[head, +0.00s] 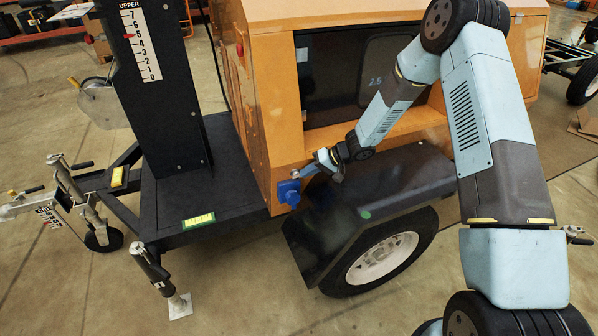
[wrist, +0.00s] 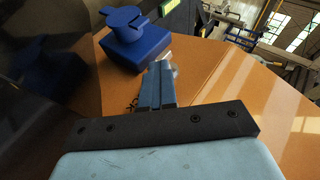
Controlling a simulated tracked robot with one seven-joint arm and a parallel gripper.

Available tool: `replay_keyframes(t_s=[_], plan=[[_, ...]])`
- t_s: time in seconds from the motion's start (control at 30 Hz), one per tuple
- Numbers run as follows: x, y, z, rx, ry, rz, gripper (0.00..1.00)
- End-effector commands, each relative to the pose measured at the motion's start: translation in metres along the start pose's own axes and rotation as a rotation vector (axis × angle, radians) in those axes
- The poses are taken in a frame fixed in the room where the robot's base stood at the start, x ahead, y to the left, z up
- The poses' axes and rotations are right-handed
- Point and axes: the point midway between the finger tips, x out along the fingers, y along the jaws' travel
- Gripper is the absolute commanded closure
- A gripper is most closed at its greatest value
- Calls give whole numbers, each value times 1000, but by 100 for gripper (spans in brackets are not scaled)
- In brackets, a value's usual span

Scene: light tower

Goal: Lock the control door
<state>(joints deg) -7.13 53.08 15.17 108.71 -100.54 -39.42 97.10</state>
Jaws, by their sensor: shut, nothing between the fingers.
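A blue lock (head: 289,192) with a raised turning piece sits on the lower corner of the orange housing. In the wrist view the blue lock (wrist: 137,45) is a square block with a round, flanged knob on top. My gripper (head: 318,162) is just right of and above it in the head view. In the wrist view my gripper (wrist: 158,82) has its fingers together and empty, close beside the block; I cannot tell whether they touch it. A dark panel (head: 335,60), seemingly the control door, lies in the housing's recess, partly hidden by my arm.
The black fender (head: 385,188) and wheel (head: 383,258) are below my gripper. The orange housing (head: 262,90) rises behind the lock. A black mast (head: 160,85) stands at the left on the trailer deck. Open floor (head: 240,290) lies in front.

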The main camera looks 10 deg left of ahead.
Motion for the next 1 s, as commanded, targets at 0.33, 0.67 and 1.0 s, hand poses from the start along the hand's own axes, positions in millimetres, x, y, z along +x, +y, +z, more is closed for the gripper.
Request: replay_keyframes(t_s=[0.33,0.67,1.0], plan=[[-7,-4,-2,2,0,9,100],[-13,-14,-4,0,-1,5,100],[-59,-28,-8,5,7,11,100]])
